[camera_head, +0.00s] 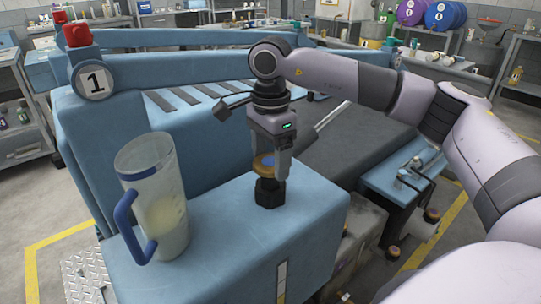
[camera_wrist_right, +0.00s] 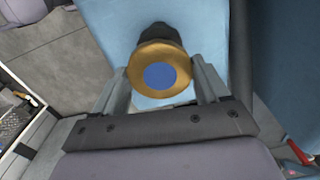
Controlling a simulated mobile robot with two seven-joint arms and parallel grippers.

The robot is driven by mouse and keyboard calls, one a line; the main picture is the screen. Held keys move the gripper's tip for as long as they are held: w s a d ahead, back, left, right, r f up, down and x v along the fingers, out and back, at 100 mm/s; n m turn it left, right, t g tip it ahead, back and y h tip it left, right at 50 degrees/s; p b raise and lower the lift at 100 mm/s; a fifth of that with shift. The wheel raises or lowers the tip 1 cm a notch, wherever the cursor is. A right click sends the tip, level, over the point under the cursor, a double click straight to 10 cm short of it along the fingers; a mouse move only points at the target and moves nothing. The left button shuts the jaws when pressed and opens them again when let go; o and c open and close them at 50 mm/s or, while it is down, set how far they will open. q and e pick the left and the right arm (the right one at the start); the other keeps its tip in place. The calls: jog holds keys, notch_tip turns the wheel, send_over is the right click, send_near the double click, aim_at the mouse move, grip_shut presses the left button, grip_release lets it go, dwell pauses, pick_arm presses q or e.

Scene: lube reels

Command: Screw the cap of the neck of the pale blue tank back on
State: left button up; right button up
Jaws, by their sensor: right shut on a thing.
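The pale blue tank (camera_head: 225,235) has a flat top with a short black neck (camera_head: 269,193) near its middle. The cap (camera_head: 262,164) is a gold-brown disc with a blue centre. My right gripper (camera_head: 270,165) points down over the neck and is shut on the cap. In the right wrist view the cap (camera_wrist_right: 160,76) sits between the two fingers of the gripper (camera_wrist_right: 161,75), with the black neck (camera_wrist_right: 162,36) partly hidden behind it. The cap is right over or at the neck's top; I cannot tell whether they touch. My left gripper is not in view.
A clear jug (camera_head: 160,190) with a blue handle and some pale liquid stands on the tank top, left of the neck. A blue post with a "1" disc (camera_head: 95,80) and red knob rises behind. The tank top right of the neck is clear.

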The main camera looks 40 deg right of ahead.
jog(key=shift+f+b, duration=0.3)
jog(key=shift+f, duration=0.25)
dwell(0.9)
jog(key=m, duration=0.5)
jog(key=shift+p, duration=0.35)
jog(key=shift+m, duration=0.3)
jog(key=m, duration=0.4)
jog(key=shift+m+p, duration=0.35)
jog(key=shift+m, duration=0.05)
jog(key=shift+m, duration=0.6)
jog(key=m+p, duration=0.1)
jog(key=m, duration=0.3)
